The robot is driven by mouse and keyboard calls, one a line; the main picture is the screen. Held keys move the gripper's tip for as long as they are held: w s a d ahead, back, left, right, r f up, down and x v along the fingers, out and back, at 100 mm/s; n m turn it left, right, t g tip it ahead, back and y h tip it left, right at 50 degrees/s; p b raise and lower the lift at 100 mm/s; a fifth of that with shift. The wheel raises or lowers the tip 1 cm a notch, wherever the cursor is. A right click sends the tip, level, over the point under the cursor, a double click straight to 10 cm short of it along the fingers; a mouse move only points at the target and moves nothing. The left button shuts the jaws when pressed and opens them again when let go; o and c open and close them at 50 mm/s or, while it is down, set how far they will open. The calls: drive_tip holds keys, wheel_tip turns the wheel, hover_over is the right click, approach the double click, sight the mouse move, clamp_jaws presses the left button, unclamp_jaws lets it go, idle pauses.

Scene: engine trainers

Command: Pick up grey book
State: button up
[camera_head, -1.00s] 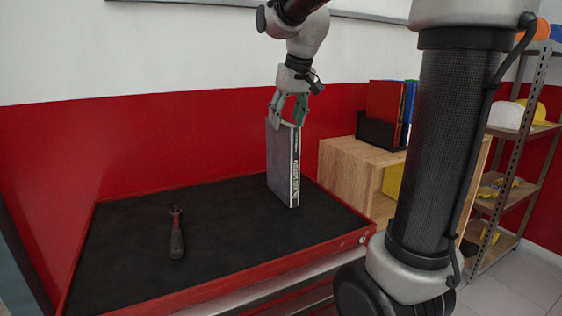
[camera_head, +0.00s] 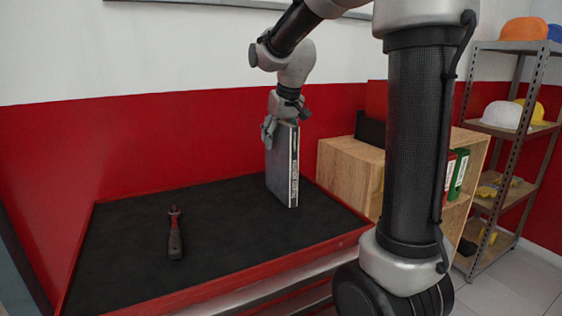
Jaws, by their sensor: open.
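The grey book (camera_head: 281,166) stands upright on the black mat of the red-edged worktop (camera_head: 130,228), near its back right. Its dark spine with white lettering faces front right. My gripper (camera_head: 279,130) points down at the top of the book and is open. One finger shows in front of the book's upper left edge. The other finger is mostly hidden, and I cannot tell whether either finger touches the book.
A wooden cabinet (camera_head: 345,178) with binders stands to the right. A metal shelf with helmets (camera_head: 505,115) is farther right. The red and white wall is close behind. The worktop's middle is clear.

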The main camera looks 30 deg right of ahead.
drive_tip(key=shift+f, duration=0.25)
idle(0.4)
clamp_jaws()
